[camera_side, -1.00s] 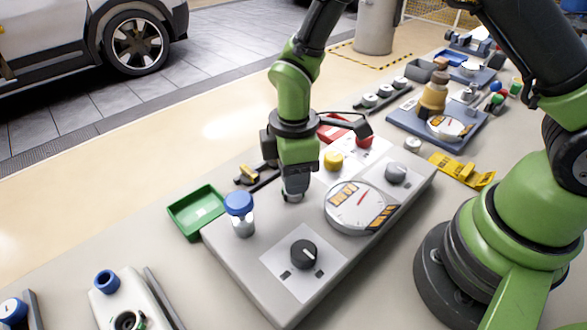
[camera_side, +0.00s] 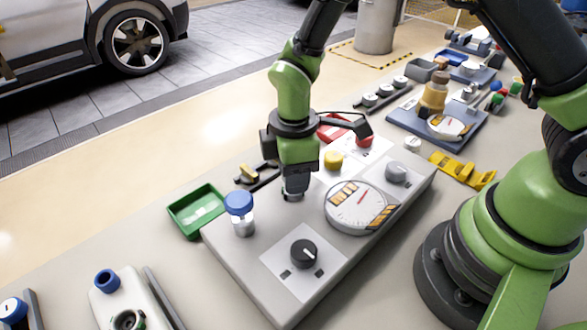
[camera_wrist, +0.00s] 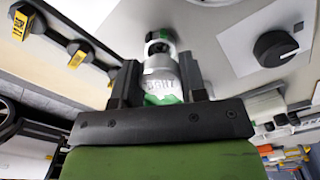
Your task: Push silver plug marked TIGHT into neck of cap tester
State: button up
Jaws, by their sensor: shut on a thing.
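The silver plug (camera_wrist: 160,72) with lettering on its side sits between the fingers of my gripper (camera_wrist: 160,82) in the wrist view. My gripper (camera_side: 293,190) is shut on it. In the side view it points straight down at the top of the grey cap tester (camera_side: 262,276), between the blue-capped post (camera_side: 240,208) and the round gauge (camera_side: 355,208). In the wrist view a short pale round part with a dark centre shows just beyond the plug. The neck is mostly hidden by gripper and plug, so I cannot tell how deep the plug sits.
The tester carries a black knob (camera_side: 303,253), a grey knob (camera_side: 397,172), a yellow button (camera_side: 333,160) and a red button (camera_side: 365,142). A green tray (camera_side: 197,211) stands to its left. A yellow slotted strip (camera_side: 461,170) lies at the right.

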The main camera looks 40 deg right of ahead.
jog(key=shift+f, duration=0.95)
jog(key=shift+r, duration=0.7)
jog(key=shift+f, duration=0.85)
dwell(1.0)
jog(key=o, duration=1)
jog(key=shift+r, duration=0.1)
notch_tip(320, 180, up, 10)
jog(key=shift+f, duration=0.1)
jog(key=shift+c, duration=0.2)
